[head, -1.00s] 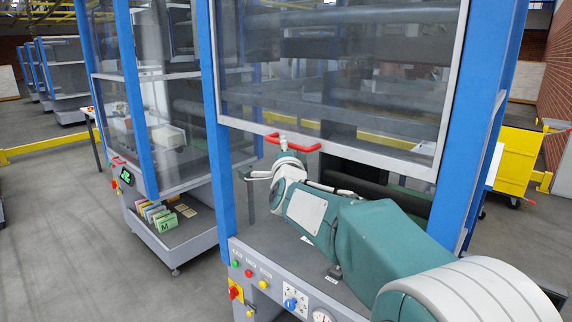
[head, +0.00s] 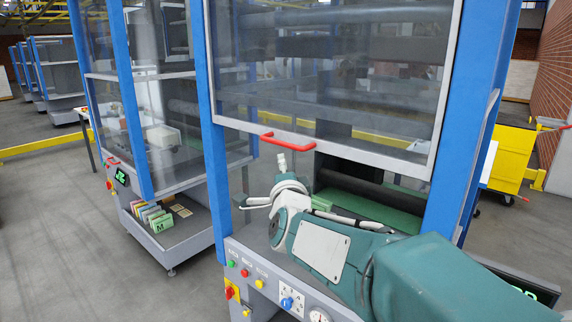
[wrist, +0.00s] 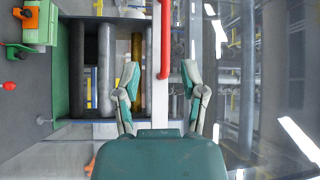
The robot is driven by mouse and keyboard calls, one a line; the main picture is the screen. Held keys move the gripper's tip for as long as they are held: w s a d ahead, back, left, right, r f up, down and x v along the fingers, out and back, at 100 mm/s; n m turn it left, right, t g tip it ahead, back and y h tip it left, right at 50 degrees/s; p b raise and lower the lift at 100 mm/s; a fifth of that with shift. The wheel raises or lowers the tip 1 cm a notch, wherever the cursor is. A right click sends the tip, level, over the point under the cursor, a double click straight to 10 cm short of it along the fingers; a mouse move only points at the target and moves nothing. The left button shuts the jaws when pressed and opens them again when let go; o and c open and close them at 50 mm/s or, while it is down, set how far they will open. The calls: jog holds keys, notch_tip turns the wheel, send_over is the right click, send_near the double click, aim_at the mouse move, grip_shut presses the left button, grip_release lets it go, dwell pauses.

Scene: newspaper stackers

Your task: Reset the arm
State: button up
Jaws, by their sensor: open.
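My arm (head: 330,245) reaches in from the lower right in the head view, bent low in front of the nearest stacker. My gripper (wrist: 161,74) is open and empty in the wrist view, its two fingers spread apart. The red handle (head: 287,144) sits on the lower edge of the glass door (head: 330,75), which is raised with an opening beneath it. In the head view my gripper is just below the handle. In the wrist view the red handle (wrist: 165,40) runs ahead of the space between the fingers.
Rollers and a green surface (head: 375,207) show in the opening under the door. A control panel (head: 262,280) with coloured buttons is on the stacker's front. A yellow cart (head: 511,155) stands right. The left floor is clear.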

jog(key=s+d+f+n+g+h, duration=0.1)
jog(key=s+d+f+n+g, duration=0.3)
jog(key=s, duration=0.7)
jog(key=s+d+f+n+g, duration=0.5)
jog(key=s+d+f, duration=0.2)
jog(key=s, duration=0.4)
jog(key=s+d+f+n+g+h, duration=0.1)
jog(key=s+d+f+n+g, duration=0.3)
jog(key=s, duration=0.7)
jog(key=d+f+n, duration=0.1)
jog(key=d+f, duration=0.1)
jog(key=d, duration=0.1)
jog(key=shift+s+d+h, duration=0.2)
jog(key=shift+d+h, duration=0.1)
jog(key=shift+c, duration=0.3)
